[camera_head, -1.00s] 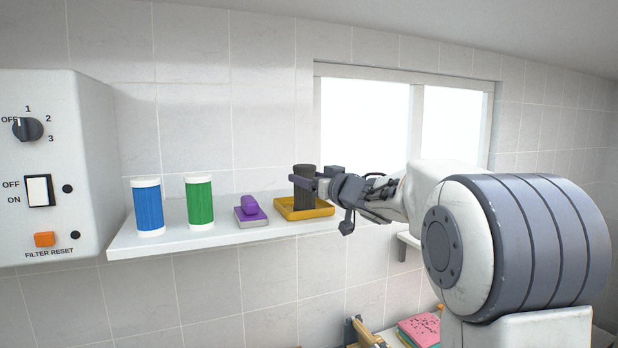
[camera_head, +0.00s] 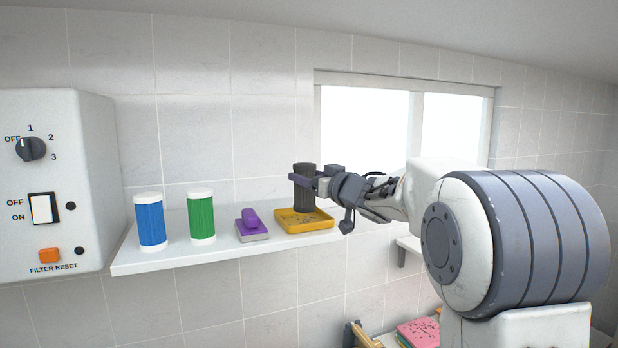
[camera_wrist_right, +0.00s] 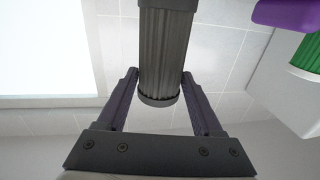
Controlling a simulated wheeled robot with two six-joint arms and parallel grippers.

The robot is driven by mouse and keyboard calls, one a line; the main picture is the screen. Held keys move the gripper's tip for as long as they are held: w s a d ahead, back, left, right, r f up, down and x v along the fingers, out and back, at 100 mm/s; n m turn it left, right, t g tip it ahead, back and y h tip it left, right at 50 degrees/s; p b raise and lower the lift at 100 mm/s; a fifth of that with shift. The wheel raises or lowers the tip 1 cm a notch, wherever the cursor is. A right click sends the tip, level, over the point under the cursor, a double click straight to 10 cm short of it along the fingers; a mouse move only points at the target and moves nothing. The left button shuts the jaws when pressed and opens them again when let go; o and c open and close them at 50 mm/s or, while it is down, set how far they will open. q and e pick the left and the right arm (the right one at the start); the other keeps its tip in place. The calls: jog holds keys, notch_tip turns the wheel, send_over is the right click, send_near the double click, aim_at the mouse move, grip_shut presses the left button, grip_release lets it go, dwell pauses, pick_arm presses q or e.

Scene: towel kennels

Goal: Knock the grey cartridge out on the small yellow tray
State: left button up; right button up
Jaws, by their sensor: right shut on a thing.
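The grey cartridge (camera_head: 304,197) is a dark ribbed cylinder, held upright over the small yellow tray (camera_head: 328,225). Dark specks lie on the tray's floor. I cannot tell whether the cartridge's lower end touches the tray. My right gripper (camera_head: 306,182) reaches in from the right and is shut around the cartridge's upper part. The right wrist view shows the cartridge (camera_wrist_right: 163,55) between the two fingers. My left gripper is not in view.
The tray stands on a white wall shelf (camera_head: 190,260). Left of it are a purple-topped block (camera_head: 251,224), a green cartridge (camera_head: 201,216) and a blue cartridge (camera_head: 150,222). A control box (camera_head: 60,180) stands at far left. A window (camera_head: 365,130) is behind.

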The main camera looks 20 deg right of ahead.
jog(key=shift+r+p, duration=0.45)
jog(key=shift+r, duration=0.25)
jog(key=shift+s+f, duration=0.1)
jog(key=shift+s, duration=0.5)
jog(key=s, duration=1.1)
jog(key=shift+d, duration=0.2)
notch_tip(320, 180, down, 20)
jog(key=b, duration=1.9)
jog(key=shift+r+b, duration=0.2)
jog(key=shift+b, duration=0.1)
